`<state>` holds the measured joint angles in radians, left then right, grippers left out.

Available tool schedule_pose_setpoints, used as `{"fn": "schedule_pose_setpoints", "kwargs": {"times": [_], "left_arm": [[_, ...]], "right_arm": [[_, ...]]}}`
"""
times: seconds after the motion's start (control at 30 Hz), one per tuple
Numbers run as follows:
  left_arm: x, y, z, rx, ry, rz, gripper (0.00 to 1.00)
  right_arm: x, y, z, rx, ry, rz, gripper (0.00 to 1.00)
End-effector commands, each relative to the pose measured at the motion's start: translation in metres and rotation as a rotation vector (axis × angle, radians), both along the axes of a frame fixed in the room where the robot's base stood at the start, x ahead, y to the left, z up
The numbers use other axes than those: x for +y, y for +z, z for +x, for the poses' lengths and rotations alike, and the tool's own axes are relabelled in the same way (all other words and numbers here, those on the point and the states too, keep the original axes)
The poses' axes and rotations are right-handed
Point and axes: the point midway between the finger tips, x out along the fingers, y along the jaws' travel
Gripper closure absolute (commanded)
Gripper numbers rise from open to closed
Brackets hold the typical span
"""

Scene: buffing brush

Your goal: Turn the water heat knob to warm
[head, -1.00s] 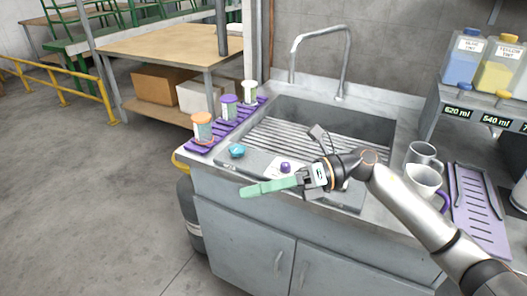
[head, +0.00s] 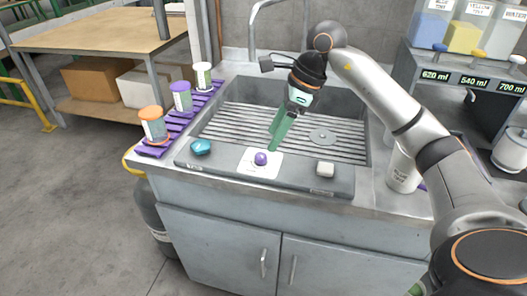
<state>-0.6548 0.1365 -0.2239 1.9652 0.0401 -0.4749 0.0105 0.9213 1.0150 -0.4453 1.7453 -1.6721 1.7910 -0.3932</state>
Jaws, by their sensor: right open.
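A purple knob (head: 261,158) stands on a white plate with faint markings, in the middle of the sink's front panel. The markings are too small to read. Which one sets the water heat I cannot read. My right gripper (head: 274,140) has green fingers, open and empty. They point down, just behind and above the purple knob, in front of the sink basin, and appear apart from it. My left gripper is out of view.
The steel sink (head: 230,125) has a ribbed bottom and a tall faucet (head: 252,30) behind. A purple mat (head: 185,125) with several lidded jars lies at the left. A white mug (head: 402,170) stands at the right, close to my right arm. A dispenser shelf is at the far right.

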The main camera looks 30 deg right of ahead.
Motion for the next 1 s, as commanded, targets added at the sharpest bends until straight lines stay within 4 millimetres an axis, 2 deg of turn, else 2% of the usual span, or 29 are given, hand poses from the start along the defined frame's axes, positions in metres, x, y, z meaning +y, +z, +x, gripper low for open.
{"fn": "schedule_pose_setpoints", "kwargs": {"times": [0.03, 0.1, 0.3, 0.47, 0.73, 1.0], "left_arm": [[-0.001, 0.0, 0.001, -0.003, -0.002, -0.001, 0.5], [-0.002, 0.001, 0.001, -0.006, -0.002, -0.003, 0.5], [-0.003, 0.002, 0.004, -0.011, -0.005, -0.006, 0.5], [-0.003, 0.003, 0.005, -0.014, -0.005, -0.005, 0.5], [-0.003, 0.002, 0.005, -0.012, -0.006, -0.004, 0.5], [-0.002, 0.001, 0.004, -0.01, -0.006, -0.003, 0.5]], "right_arm": [[0.004, -0.012, 0.002, 0.004, 0.003, 0.002, 0.36], [0.009, -0.024, 0.005, 0.003, 0.002, 0.002, 0.36], [0.017, -0.049, 0.012, 0.002, 0.001, 0.002, 0.36], [0.019, -0.056, 0.014, 0.0, 0.001, 0.003, 0.36], [0.019, -0.057, 0.014, 0.0, 0.0, 0.002, 0.36], [0.019, -0.057, 0.014, 0.0, 0.0, 0.002, 0.66]]}}
